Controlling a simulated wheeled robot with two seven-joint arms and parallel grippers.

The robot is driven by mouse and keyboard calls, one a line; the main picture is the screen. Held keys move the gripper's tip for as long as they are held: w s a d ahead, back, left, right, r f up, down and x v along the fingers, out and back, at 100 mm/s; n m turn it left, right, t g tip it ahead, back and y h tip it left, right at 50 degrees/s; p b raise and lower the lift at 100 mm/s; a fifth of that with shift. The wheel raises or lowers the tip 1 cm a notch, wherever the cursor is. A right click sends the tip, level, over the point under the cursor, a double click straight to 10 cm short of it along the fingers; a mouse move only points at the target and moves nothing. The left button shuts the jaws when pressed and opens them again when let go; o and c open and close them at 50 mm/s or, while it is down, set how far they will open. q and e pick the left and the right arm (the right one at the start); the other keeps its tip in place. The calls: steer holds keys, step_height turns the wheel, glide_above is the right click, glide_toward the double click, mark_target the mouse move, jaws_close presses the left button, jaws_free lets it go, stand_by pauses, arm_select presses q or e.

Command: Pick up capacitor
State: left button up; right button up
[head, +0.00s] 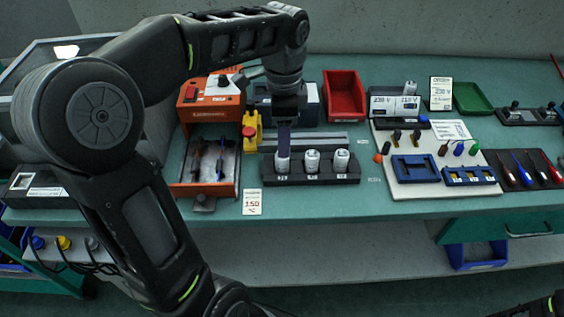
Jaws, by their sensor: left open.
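Three white capacitors stand upright in a black rack (330,179) near the front of the bench: a left one (282,165), a middle one (312,161) and a right one (341,160). My left gripper (284,146) points down over the left capacitor, with its fingers at the capacitor's top. The jaws are open, and the near finger hides the upper part of that capacitor. I cannot tell whether the fingers touch it. My right gripper is not in view.
Left of the rack is an orange unit (206,112) with an open drawer and a yellow emergency stop (250,131). A red bin (345,92) stands behind. A pale board (420,181) with blue fixtures and several screwdrivers (540,172) lie right. A green tray (473,98) sits back right.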

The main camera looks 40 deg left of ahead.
mark_target(282, 162)
arm_select(q)
steer(key=shift+f, duration=1.25)
step_height(282, 162, down, 5)
steer(key=shift+a+f, duration=0.1)
steer(key=shift+a, duration=0.05)
steer(key=shift+c, duration=0.3)
jaws_close()
stand_by(0.3)
